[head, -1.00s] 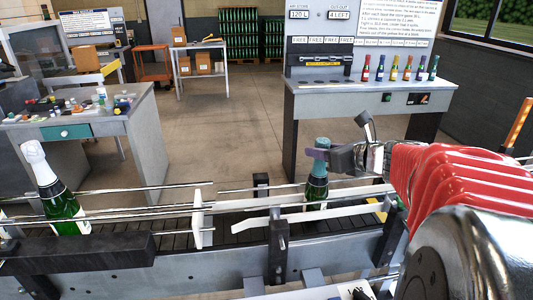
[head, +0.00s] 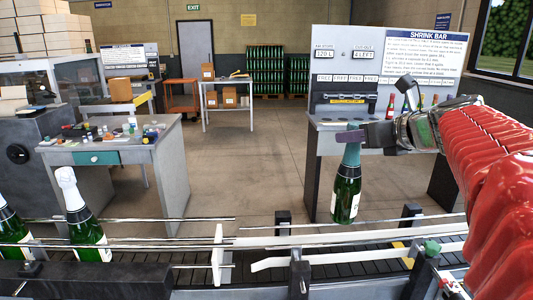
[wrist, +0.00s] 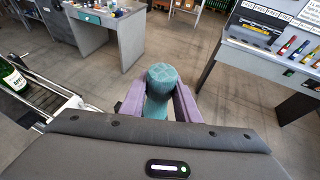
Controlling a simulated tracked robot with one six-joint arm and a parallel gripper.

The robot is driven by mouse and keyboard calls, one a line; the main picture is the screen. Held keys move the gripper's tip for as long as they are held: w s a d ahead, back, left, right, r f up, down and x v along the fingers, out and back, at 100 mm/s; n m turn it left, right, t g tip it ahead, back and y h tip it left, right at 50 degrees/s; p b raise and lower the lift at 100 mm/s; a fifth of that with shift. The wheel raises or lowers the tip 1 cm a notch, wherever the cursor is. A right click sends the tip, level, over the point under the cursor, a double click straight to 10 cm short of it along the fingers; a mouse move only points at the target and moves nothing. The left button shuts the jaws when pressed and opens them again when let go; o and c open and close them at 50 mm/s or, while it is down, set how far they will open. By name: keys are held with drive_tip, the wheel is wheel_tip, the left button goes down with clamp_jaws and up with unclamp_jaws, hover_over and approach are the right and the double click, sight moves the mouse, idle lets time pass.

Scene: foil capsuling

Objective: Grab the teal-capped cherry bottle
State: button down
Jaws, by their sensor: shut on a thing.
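The teal-capped bottle (head: 346,190) is dark green with a pale label and teal foil over its neck. It hangs upright above the conveyor (head: 335,259) in the head view. My gripper (head: 350,138) is shut on its teal neck. In the wrist view the teal cap (wrist: 162,75) stands between the two purple fingers of my gripper (wrist: 160,97). The bottle's lower body is hidden in the wrist view. I cannot read a cherry mark on the label.
White-capped green bottles (head: 83,215) stand on the conveyor at left, beside metal guide rails (head: 130,243). A cluttered workbench (head: 110,158) stands behind at left. The shrink bar bench (head: 325,122) with small bottles is behind at right. Open floor (head: 255,170) lies between.

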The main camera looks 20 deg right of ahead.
sight(356, 123)
drive_tip(key=shift+r, duration=1.65)
drive_tip(key=shift+s, duration=0.1)
